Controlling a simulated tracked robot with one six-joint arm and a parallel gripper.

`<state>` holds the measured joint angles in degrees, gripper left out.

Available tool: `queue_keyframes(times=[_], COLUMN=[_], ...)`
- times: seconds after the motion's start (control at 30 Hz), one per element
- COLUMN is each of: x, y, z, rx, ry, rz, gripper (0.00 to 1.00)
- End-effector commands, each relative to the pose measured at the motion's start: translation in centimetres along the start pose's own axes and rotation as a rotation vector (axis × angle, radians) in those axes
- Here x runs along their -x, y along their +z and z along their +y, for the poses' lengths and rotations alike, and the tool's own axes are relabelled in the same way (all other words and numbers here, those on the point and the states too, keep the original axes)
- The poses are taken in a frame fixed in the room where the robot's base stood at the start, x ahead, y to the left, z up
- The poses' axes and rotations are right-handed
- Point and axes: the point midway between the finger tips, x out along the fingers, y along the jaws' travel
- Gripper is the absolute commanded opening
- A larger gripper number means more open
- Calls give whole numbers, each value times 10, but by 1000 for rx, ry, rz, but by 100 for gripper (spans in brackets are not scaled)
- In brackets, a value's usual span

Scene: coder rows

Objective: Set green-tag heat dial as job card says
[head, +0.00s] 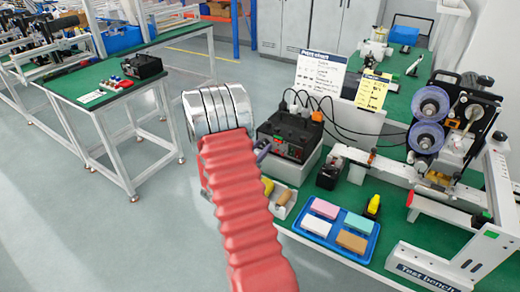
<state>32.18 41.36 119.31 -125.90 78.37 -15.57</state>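A black control box (289,134) stands on the bench beside the machine, with cables on top and small red and green marks on its front. I cannot make out which mark is the green-tag heat dial or how it is set. A yellow card (372,91) with a dark heading stands behind the bench, next to a larger white sheet (319,74); their text is too small to read. My arm, with a red ribbed sleeve and silver wrist, rises just left of the box. My gripper's fingers are hidden beyond the wrist.
A blue tray (334,252) with coloured blocks, a yellow bottle (373,205) and a small black container (330,173) sit in front of the box. A machine with two clear reels (430,104) stands at right. The floor left of my arm is open.

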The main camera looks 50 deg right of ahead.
Motion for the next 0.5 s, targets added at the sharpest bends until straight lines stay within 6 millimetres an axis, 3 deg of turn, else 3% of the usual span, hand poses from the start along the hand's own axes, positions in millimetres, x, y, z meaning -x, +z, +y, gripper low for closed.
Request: queue_keyframes(times=[0.4, 0.5], x=[0, 1], y=[0, 0], z=[0, 0], rx=[0, -1], ry=[1, 1], rz=[0, 0], gripper=[0, 0])
